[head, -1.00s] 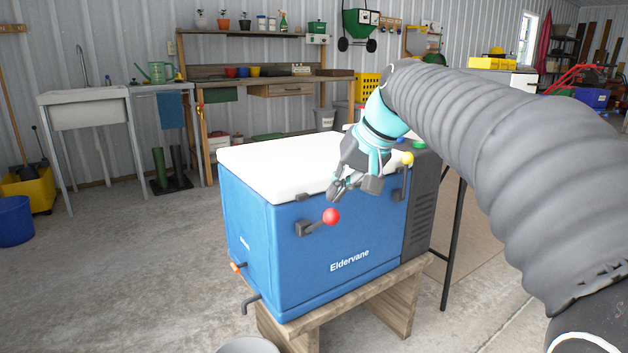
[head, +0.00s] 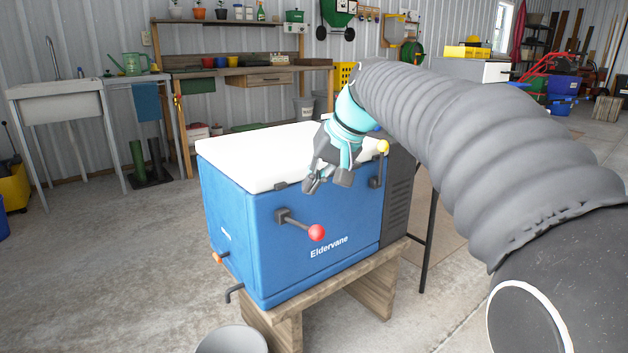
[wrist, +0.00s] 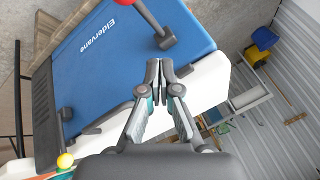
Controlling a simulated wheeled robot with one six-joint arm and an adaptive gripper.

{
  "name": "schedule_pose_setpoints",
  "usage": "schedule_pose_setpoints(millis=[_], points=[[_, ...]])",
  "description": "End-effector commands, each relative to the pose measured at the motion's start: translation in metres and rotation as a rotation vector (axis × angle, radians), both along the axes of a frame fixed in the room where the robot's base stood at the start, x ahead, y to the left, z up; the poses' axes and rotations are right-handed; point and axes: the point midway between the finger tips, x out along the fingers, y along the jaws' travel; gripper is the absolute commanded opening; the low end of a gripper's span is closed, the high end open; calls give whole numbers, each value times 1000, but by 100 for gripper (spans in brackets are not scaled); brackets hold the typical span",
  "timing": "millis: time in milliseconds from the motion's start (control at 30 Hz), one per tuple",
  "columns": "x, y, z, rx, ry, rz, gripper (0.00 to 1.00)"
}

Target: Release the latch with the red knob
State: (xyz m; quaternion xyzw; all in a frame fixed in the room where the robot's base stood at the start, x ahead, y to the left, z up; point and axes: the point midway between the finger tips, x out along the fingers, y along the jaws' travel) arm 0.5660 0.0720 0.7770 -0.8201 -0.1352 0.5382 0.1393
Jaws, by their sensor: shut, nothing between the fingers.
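The blue cooler box (head: 245,235) with a white lid (head: 250,155) sits on a wooden stand. On its front face, a dark latch arm runs from a pivot block to a red knob (head: 316,233), pointing right and downward. In the wrist view the red knob (wrist: 125,2) is cut by the top edge. A second latch with a yellow knob (head: 383,146) stands upright at the right; its yellow knob (wrist: 65,160) shows at lower left in the wrist view. My gripper (head: 326,184) is shut and empty, above the red knob and apart from it. The lid looks closed.
The wooden stand (head: 375,290) holds the box. A grey bucket (head: 232,341) is on the floor in front. A drain pipe (head: 234,292) sticks out low at the box's left corner. A workbench (head: 245,75) and sink (head: 58,100) stand behind.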

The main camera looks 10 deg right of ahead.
Motion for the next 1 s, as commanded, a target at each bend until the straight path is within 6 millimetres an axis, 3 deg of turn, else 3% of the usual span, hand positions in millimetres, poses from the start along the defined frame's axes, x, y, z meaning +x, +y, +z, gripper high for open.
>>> schedule_pose_setpoints(millis=[267,533,1000], points=[[1,-2,7,0,0,-1,0],[6,-18,42,1,0,1,0],[-62,-70,47,0,-1,3,0]])
